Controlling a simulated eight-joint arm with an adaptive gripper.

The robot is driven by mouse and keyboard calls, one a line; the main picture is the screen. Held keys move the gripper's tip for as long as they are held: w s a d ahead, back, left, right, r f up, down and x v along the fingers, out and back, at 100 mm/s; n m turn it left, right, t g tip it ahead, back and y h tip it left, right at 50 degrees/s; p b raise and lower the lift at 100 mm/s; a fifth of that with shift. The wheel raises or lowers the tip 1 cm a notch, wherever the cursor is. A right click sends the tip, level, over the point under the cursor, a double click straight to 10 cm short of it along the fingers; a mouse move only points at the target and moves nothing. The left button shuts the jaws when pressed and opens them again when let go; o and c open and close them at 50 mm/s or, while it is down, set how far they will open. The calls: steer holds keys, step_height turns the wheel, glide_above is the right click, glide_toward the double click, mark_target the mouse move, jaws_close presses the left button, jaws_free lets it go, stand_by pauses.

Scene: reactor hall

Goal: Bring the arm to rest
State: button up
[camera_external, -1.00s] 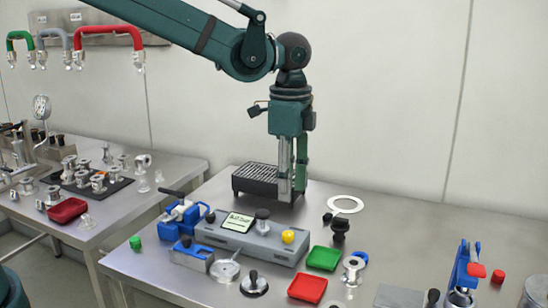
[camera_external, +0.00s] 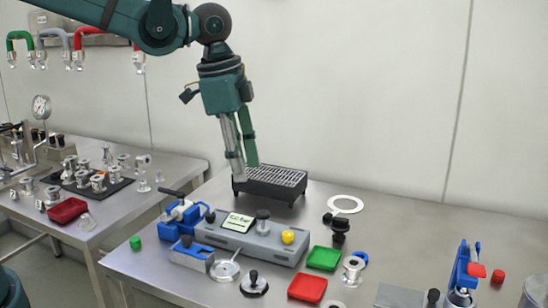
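My gripper (camera_external: 243,166) hangs from the dark green arm in the external view, tilted, with its fingertips at the left end of a black grated box (camera_external: 275,178) on the steel table. The fingers sit close together and overlap from this side, so I cannot tell whether they are open or shut. I see no object held between them. Whether the tips touch the box or only stand in front of it is unclear.
A grey block (camera_external: 262,246) with a yellow knob is in front of the gripper. A blue vise (camera_external: 184,212) stands left of it. Green (camera_external: 323,258) and red (camera_external: 307,288) trays lie to the right, and a white ring (camera_external: 345,204) lies behind them. The table's right rear is clear.

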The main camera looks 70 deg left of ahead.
steer(key=s+a+f+n+t, duration=0.1)
steer(key=s+n+t, duration=0.4)
steer(key=s, duration=1.9)
steer(key=shift+s+a+f+n, duration=0.3)
steer(key=shift+a+f+n, duration=0.1)
steer(key=shift+n, duration=0.1)
steer(key=shift+w+r, duration=0.1)
stand_by(2.4)
